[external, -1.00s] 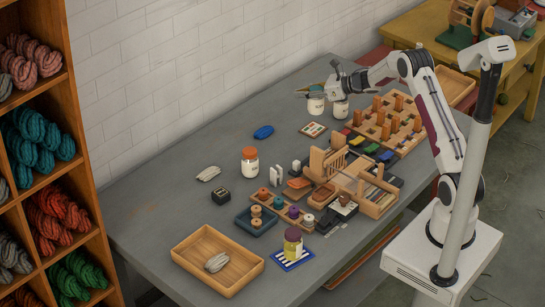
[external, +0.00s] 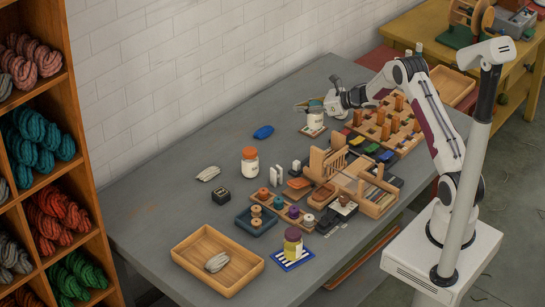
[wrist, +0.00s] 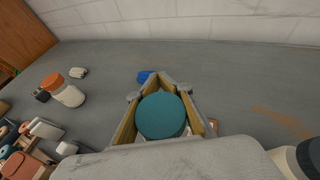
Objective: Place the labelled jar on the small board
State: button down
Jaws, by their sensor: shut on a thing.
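A pale jar (external: 315,119) with a teal lid (wrist: 162,115) is between the fingers of my gripper (external: 322,104). In the wrist view my gripper (wrist: 165,112) is shut around the lid, with a finger on each side. The small board (external: 312,132), with a patterned face, lies flat on the grey table directly under the jar. The jar is upright over the board; I cannot tell whether its base touches it. Most of the board is hidden by the jar in the wrist view.
An orange-lidded jar (external: 250,161) and a blue oval object (external: 263,132) stand to the left. A pegged wooden rack (external: 385,128) is close on the right. The table's back left is clear.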

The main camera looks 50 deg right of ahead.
jog(key=shift+f, duration=1.8)
jog(key=shift+f, duration=0.15)
jog(key=c, duration=1.8)
grip_release()
jog(key=shift+s+d+r, duration=0.25)
jog(key=shift+s+r, duration=0.1)
jog(key=shift+s, duration=0.15)
jog(key=v, duration=1)
jog(key=shift+s+d+r, duration=0.1)
jog(key=shift+s+r, duration=0.1)
jog(key=shift+s, duration=0.15)
